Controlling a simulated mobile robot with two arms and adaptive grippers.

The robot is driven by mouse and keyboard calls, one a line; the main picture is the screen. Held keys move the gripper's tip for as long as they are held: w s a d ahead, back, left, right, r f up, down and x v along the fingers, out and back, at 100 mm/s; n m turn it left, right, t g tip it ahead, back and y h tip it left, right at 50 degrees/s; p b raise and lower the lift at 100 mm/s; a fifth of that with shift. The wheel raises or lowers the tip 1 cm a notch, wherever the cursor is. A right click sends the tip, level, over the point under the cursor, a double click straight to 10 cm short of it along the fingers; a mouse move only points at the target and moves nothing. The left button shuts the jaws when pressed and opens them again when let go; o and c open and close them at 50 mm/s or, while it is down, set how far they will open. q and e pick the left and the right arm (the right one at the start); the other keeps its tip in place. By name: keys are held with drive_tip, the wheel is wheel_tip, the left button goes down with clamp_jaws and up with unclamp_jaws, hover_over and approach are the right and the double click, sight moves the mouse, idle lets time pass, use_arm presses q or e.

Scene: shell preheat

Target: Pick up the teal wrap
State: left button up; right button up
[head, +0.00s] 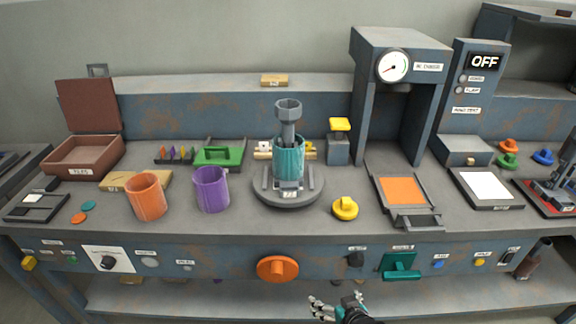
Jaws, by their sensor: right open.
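The teal wrap (290,152) is a teal cylinder standing upright at the middle of the bench. It is around a grey fixture on a round grey base (262,195), and a grey post with a hexagonal head (288,106) rises out of its top. A grey upright piece covers part of its lower front. My right gripper (336,304) is at the bottom edge of the view, open and empty, in front of the bench and well below the wrap. My left gripper is not in view.
A purple wrap (211,190) and an orange wrap (147,197) stand left of the base. A yellow knob (345,208) is close to its right. A tall grey press with a gauge (393,66) stands behind right. An orange handwheel (278,268) juts from the bench front.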

drive_tip(key=w+a+r+t+y+b, duration=0.1)
drive_tip(key=w+a+r+t, duration=0.15)
drive_tip(key=r, duration=0.85)
drive_tip(key=w+a+r+t+y+b, duration=0.1)
drive_tip(key=w+r+t, duration=0.15)
drive_tip(key=r, duration=0.75)
drive_tip(key=n+t+y, duration=0.1)
drive_tip(key=t+y, duration=0.1)
approach(295, 162)
drive_tip(key=x, duration=0.8)
drive_tip(key=shift+w+f, duration=0.1)
drive_tip(key=shift+x, duration=3.15)
drive_tip(key=shift+a, duration=0.1)
drive_tip(key=shift+c, duration=0.3)
drive_tip(key=c, duration=1)
